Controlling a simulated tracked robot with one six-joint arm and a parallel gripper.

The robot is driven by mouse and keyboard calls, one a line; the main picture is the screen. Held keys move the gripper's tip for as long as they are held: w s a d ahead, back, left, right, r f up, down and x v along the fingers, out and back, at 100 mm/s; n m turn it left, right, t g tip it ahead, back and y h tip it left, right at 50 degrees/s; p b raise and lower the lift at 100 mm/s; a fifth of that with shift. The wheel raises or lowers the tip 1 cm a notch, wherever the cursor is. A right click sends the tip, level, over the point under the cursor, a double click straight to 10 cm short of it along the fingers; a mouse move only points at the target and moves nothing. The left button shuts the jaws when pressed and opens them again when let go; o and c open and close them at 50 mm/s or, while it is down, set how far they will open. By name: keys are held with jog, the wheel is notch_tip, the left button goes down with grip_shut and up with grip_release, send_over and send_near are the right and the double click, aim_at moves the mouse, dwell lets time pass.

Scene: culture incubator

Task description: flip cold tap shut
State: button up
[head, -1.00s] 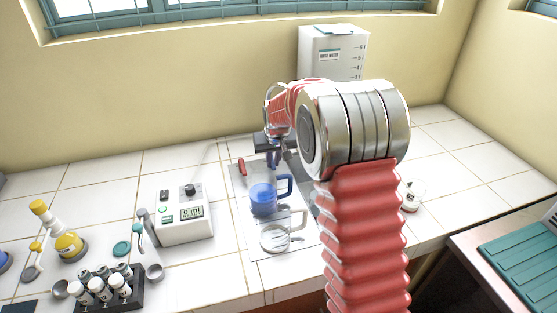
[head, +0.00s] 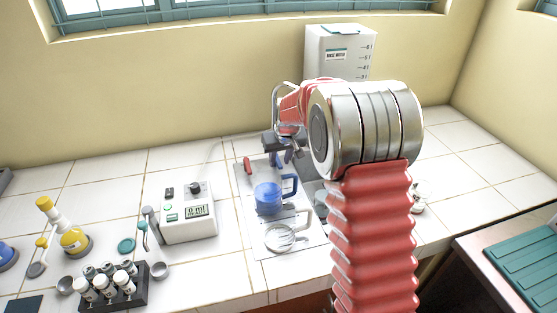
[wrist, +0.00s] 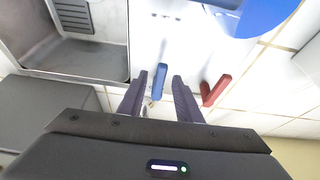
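The blue tap lever (wrist: 160,82), the cold one by its colour, stands between my fingertips in the wrist view. A red tap lever (wrist: 214,90) is to its right, outside my right finger; the head view shows it too (head: 247,166). My gripper (wrist: 160,84) is open, with one dark finger on each side of the blue lever. A small gap shows on both sides and I see no clear contact. In the head view my gripper (head: 283,155) is over the back of the sink, partly hidden by my arm.
A jug of blue liquid (head: 268,198) stands near the taps, with a clear jug (head: 280,238) in front. The sink basin (wrist: 85,60) is left in the wrist view. A digital device (head: 190,222) and vial rack (head: 115,290) stand left. A white tank (head: 340,55) stands behind.

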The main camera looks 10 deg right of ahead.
jog(key=shift+r, duration=0.1)
jog(key=v, duration=1.3)
jog(key=shift+s+r, duration=0.2)
jog(key=s+a+r, duration=0.2)
jog(key=s+r, duration=0.1)
jog(key=s, duration=0.6)
jog(key=s+a+r, duration=0.1)
jog(key=s+r, duration=0.3)
jog(key=s, duration=0.6)
jog(key=s+a+f+t, duration=0.1)
jog(key=s+f, duration=0.3)
jog(key=s, duration=1.2)
jog(key=shift+s+a, duration=0.15)
jog(key=shift+s, duration=0.25)
